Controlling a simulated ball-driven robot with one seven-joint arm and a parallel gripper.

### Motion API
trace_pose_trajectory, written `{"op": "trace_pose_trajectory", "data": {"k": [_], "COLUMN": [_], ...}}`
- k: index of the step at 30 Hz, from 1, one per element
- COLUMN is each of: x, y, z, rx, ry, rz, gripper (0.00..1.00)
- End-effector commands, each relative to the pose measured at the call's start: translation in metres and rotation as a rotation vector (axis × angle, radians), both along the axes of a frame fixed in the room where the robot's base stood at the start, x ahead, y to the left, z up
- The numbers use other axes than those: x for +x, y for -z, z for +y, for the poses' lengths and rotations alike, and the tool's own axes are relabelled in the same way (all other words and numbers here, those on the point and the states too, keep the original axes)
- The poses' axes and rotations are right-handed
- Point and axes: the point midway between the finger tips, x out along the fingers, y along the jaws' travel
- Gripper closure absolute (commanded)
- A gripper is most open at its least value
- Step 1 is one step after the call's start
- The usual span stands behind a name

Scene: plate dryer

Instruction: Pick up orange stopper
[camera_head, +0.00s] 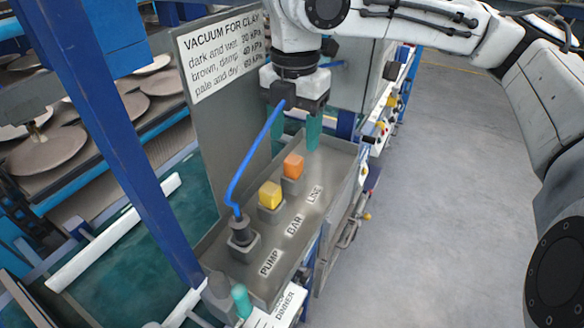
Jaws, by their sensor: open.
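The orange stopper (293,165) is a small block seated upright in a grey socket, beside the LINE label (315,195) on the grey panel (310,236). My gripper (297,132) has teal fingers, pointing down. It is open and empty, above and slightly behind the stopper in the picture. I cannot tell the exact height of the fingertips over the stopper.
A yellow stopper (270,194) sits in the BAR socket, nearer the camera. A sign (222,48) stands on the left. Plates (48,150) lie on racks. The floor at right is clear.

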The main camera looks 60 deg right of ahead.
Motion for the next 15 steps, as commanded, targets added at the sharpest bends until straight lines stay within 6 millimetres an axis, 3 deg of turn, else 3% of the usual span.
{"op": "trace_pose_trajectory", "data": {"k": [10, 15], "x": [-0.001, -0.001], "y": [0.042, 0.053], "z": [0.005, 0.006], "rx": [0.0, 0.0], "ry": [0.001, 0.0], "rz": [0.001, -0.001], "gripper": [0.39, 0.39]}}
